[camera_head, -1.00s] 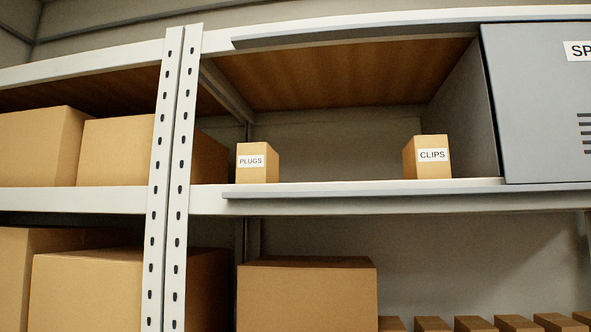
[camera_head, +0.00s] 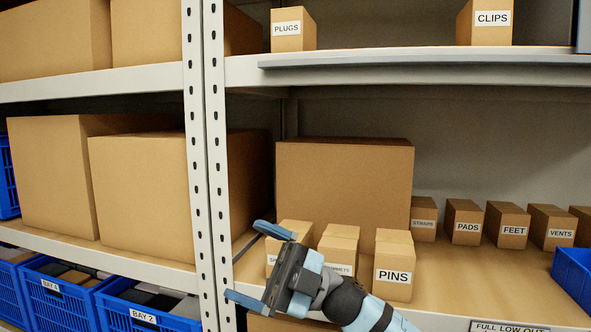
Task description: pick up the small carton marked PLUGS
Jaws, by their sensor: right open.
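The small carton marked PLUGS (camera_head: 293,30) stands upright on the upper shelf, just right of the white post, with its label facing me. My right gripper (camera_head: 246,262) is open and empty, well below that carton. It is in front of the lower shelf, close to the post and in front of small cartons there. It partly hides a carton (camera_head: 292,230) whose label cannot be read in full. My left gripper is not in view.
A CLIPS carton (camera_head: 485,22) stands farther right on the upper shelf (camera_head: 420,62), with clear room between. The perforated post (camera_head: 203,150) stands left. Large boxes (camera_head: 340,180) and small cartons such as PINS (camera_head: 394,265) fill the lower shelf. Blue crates (camera_head: 55,295) sit lower left.

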